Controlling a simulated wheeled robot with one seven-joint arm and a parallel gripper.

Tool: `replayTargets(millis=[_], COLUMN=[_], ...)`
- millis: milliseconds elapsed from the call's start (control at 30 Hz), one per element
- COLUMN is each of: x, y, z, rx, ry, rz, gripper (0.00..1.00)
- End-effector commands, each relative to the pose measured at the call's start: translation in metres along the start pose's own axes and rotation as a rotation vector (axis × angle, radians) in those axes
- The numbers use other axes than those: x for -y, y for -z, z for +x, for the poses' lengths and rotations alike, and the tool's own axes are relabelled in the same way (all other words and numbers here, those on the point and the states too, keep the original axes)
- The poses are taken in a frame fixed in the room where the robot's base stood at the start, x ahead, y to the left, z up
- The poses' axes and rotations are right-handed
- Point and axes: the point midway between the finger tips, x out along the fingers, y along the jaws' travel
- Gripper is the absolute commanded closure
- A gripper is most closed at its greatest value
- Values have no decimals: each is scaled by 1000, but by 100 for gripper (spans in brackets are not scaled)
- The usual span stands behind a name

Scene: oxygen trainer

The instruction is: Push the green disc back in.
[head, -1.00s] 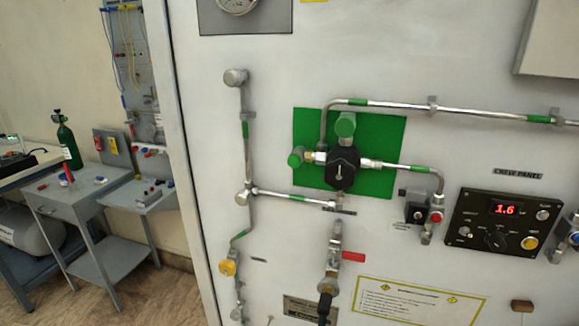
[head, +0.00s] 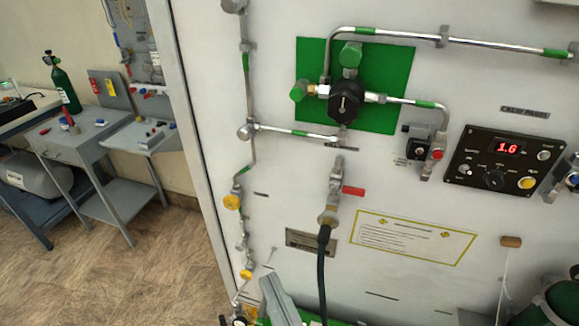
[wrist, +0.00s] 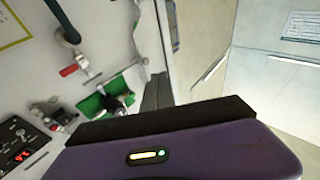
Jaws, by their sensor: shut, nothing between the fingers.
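A grey side table (head: 70,145) stands at the left. Open floor (head: 150,270) lies left of the panel.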

Motion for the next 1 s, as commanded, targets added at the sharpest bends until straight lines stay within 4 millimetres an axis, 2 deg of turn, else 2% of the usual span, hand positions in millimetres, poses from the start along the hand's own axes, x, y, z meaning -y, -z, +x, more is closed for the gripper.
replayTargets(millis=[33, 100, 300, 600, 733, 833, 933, 1000], x=[10, 20, 47, 71, 71, 63, 45, 28], y=[11, 22, 60, 130, 162, 184, 194, 190], z=[16, 33, 78, 128, 140, 143, 139, 132], rx=[-19, -32, -65, -122, -158, -196, -246, -285], ry=[10, 13, -6, -120, -209, -307, -436, -535], rz=[19, 49, 162, 436, 608, 778, 965, 1076], gripper=[100, 100, 100, 100, 100, 100, 100, 100])
